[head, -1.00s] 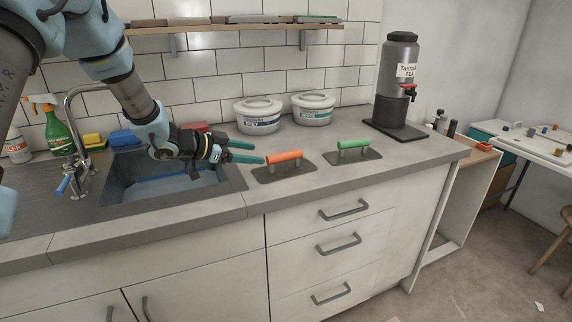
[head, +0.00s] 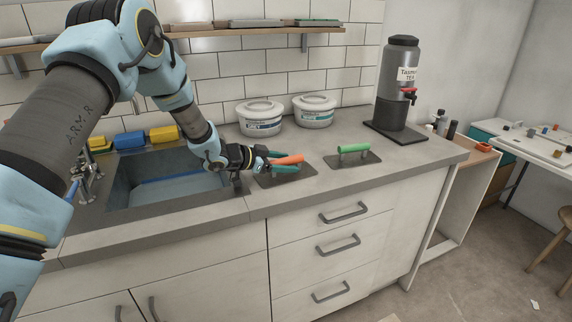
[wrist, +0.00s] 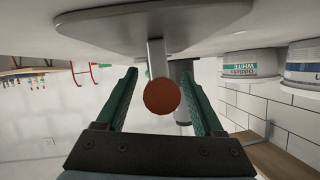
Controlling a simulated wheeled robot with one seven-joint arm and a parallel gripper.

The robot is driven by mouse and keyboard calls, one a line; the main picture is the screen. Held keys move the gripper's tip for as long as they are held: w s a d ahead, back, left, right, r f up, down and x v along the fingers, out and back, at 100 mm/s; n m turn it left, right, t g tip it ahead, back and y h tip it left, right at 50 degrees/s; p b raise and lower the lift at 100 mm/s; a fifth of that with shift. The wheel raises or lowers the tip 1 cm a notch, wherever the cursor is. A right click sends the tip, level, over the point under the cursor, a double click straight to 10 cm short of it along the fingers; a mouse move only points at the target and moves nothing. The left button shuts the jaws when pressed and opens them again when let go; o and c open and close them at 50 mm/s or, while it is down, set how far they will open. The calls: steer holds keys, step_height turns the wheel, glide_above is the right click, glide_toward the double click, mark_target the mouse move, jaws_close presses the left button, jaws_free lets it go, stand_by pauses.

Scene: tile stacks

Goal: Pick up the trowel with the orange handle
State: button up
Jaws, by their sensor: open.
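The trowel with the orange handle (head: 289,159) lies on the counter right of the sink, its grey plate (head: 270,181) flat on the worktop. My gripper (head: 283,162) is open at the left end of that handle, with its green fingers on either side. In the wrist view the handle's round end (wrist: 162,96) sits between the two open fingers (wrist: 163,100), with the plate above it in the picture. I cannot tell whether either finger touches the handle. A second trowel with a green handle (head: 353,149) lies to the right.
Two white tubs (head: 260,120) stand behind the trowels near the tiled wall. The sink (head: 165,186) is at left, and a dark dispenser (head: 399,85) stands at the counter's right end. The counter's front strip is clear.

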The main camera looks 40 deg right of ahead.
steer(key=shift+c, duration=0.3)
jaws_close()
stand_by(0.3)
